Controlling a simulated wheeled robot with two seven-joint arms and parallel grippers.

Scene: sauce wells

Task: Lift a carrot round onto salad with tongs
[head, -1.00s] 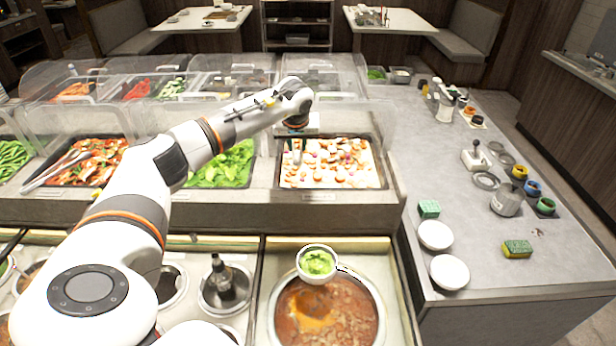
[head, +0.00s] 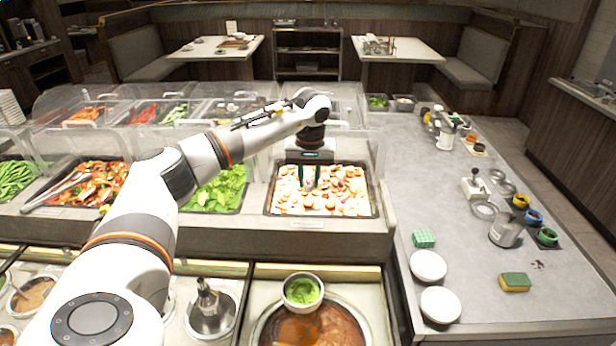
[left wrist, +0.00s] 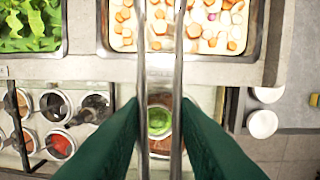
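Carrot rounds (head: 345,190) lie scattered in a shallow steel-rimmed tray (head: 290,215), also at the top of the left wrist view (left wrist: 130,51). My left gripper (head: 309,183) hangs above this tray, green fingers pointing down. In the left wrist view its fingers are closed around the two metal arms of the tongs (left wrist: 178,75). The tong tips are not clear, so I cannot tell whether they hold a round. A bowl of green salad (head: 302,291) stands at the far rim of a brown soup pot; it also shows between the fingers (left wrist: 160,121). My right gripper is not seen.
Left of the carrot tray are a lettuce tray (head: 222,190) and a mixed salad tray with other tongs (head: 52,192). Clear covers stand behind. On the right counter are white plates (head: 428,266) and sponges (head: 515,282). Sauce wells line the front.

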